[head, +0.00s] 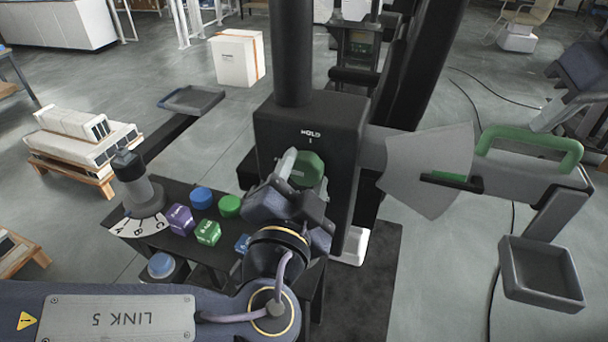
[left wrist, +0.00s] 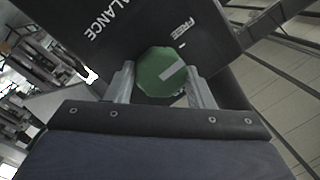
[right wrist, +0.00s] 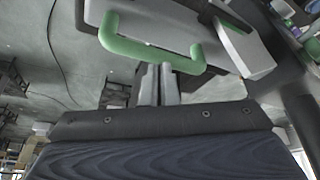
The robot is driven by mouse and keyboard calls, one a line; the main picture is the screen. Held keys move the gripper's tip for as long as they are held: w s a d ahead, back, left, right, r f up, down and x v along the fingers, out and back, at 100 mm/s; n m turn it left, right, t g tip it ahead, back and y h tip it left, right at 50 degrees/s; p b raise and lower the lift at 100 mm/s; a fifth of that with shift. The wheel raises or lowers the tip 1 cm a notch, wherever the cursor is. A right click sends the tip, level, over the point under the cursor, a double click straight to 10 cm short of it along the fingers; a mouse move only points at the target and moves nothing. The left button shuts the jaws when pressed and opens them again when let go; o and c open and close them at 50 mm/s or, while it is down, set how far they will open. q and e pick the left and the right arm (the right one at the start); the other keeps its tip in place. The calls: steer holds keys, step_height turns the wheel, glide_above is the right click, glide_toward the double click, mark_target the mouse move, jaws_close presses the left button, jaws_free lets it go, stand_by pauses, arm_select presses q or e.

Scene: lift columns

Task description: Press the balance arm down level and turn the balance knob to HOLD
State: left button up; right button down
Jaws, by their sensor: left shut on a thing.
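The green balance knob (head: 308,169) is on the front of the dark column box, under the word HOLD. My left gripper (head: 297,165) is shut on it. The left wrist view shows the knob (left wrist: 162,73) between both fingers; its white line points right and slightly up, with FREE printed above right. The balance arm (head: 510,172) extends right, with a green handle (head: 530,145) on top and a green pointer (head: 445,178) over a grey sector plate (head: 425,160), at a black mark. In the right wrist view, my right gripper (right wrist: 160,68) is shut and empty, fingertips close to the handle (right wrist: 150,50); contact is unclear.
A grey tray (head: 540,270) hangs under the arm's outer end; another tray (head: 191,100) is at the far left. A white box (head: 237,58) is on the floor behind.

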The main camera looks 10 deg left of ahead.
arm_select(q)
steer(key=shift+m, duration=0.3)
arm_select(e)
steer(key=shift+f, duration=0.1)
arm_select(q)
steer(key=m, duration=0.3)
steer(key=shift+f+m, duration=0.1)
steer(key=shift+m, duration=0.2)
steer(key=m+t, duration=0.1)
steer(key=m, duration=0.4)
steer(key=shift+a+h, duration=0.1)
steer(key=shift+h, duration=0.3)
steer(key=m, duration=0.5)
steer(key=shift+f+h, duration=0.1)
steer(key=shift+h, duration=0.2)
steer(key=shift+m+h, duration=0.5)
steer(key=shift+m, duration=2)
steer(key=o, duration=1)
steer(key=shift+a, duration=0.1)
steer(key=v, duration=1.2)
